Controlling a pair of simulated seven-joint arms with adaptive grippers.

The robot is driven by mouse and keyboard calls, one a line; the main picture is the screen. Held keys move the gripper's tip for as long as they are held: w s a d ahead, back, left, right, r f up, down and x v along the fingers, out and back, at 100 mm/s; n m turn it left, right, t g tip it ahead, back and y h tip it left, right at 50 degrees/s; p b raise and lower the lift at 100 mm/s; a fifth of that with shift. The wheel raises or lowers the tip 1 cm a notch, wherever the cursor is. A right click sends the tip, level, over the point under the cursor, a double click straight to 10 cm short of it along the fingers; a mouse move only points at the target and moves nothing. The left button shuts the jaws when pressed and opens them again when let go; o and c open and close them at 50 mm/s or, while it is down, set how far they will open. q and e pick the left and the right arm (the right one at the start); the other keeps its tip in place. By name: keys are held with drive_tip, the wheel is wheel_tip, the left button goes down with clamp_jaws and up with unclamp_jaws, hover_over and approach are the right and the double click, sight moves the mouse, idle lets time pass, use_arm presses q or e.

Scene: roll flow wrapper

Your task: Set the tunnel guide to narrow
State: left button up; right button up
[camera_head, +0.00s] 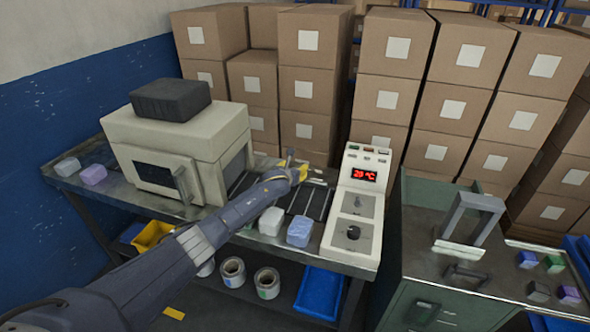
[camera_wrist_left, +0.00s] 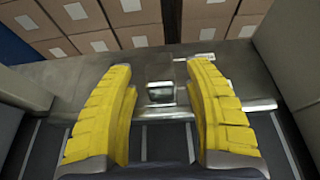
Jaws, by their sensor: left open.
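The beige wrapper machine (camera_head: 175,135) stands on the metal bench, its dark tunnel opening facing right. My left gripper (camera_head: 300,170) reaches over the slatted conveyor (camera_head: 308,202) between the machine and the control panel. In the left wrist view, my left gripper (camera_wrist_left: 160,68) has its yellow fingers apart. My right gripper is not in view.
The control panel (camera_head: 352,215) with a red display and knobs stands right of the conveyor. Pale wrapped blocks (camera_head: 300,230) lie at the bench's front edge. A green cabinet (camera_head: 450,265) with a metal frame stands at the right. Stacked cartons (camera_head: 385,98) fill the back.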

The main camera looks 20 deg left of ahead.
use_arm(q)
drive_tip(key=shift+c, duration=0.3)
clamp_jaws()
